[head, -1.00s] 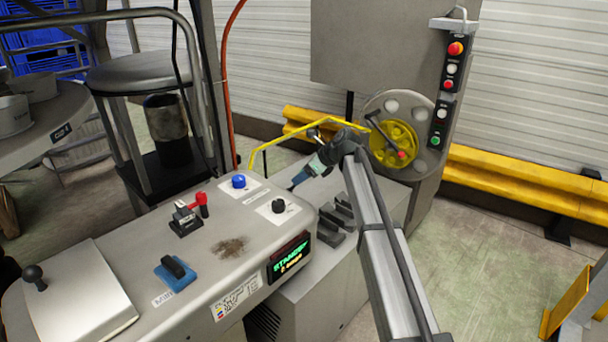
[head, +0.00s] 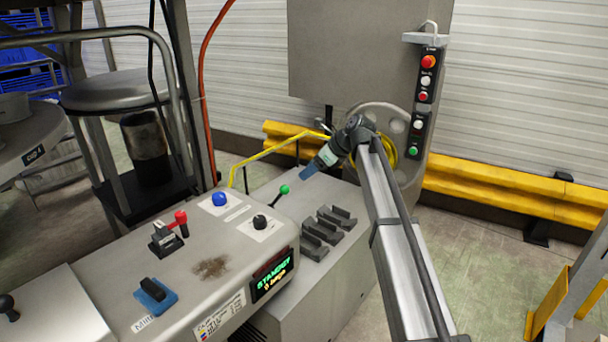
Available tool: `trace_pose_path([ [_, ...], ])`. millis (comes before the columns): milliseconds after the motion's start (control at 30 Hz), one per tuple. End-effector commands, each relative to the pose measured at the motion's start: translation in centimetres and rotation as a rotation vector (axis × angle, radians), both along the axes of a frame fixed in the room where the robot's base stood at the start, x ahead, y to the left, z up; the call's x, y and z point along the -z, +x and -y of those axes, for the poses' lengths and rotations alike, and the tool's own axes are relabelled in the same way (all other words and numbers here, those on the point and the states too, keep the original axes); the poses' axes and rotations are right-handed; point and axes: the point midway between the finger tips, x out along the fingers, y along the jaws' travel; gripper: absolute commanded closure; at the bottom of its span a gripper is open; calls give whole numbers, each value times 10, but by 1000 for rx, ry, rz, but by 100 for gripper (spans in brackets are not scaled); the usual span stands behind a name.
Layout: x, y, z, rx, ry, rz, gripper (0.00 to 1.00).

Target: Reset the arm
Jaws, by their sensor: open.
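My gripper (head: 309,171) is open and looks empty. It hangs at the end of my arm, over the back of the grey machine, pointing down and to the left. A small lever with a green knob (head: 284,189) stands on the machine to the lower left of the gripper, apart from it in the picture. The black knob (head: 260,221) and the blue knob (head: 219,198) are further left on the control panel (head: 235,250). My arm partly hides the yellow wheel (head: 413,153) behind it.
Black blocks (head: 323,230) sit on the machine below the gripper. A red-handled lever (head: 181,220) and a blue-based switch (head: 155,295) are on the panel. A thin yellow rail (head: 270,152) runs behind it. A button box (head: 427,80) stands at the back right. Open floor (head: 470,270) lies right.

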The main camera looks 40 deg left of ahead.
Motion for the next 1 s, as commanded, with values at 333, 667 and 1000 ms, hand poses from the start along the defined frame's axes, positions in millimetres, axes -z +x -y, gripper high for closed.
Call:
trace_pose_path([
  [333, -4, 1, 3, -1, 0, -1, 40],
  [667, -3, 1, 3, -1, 0, 0, 40],
  [1000, -4, 3, 2, -237, 71, 231, 40],
])
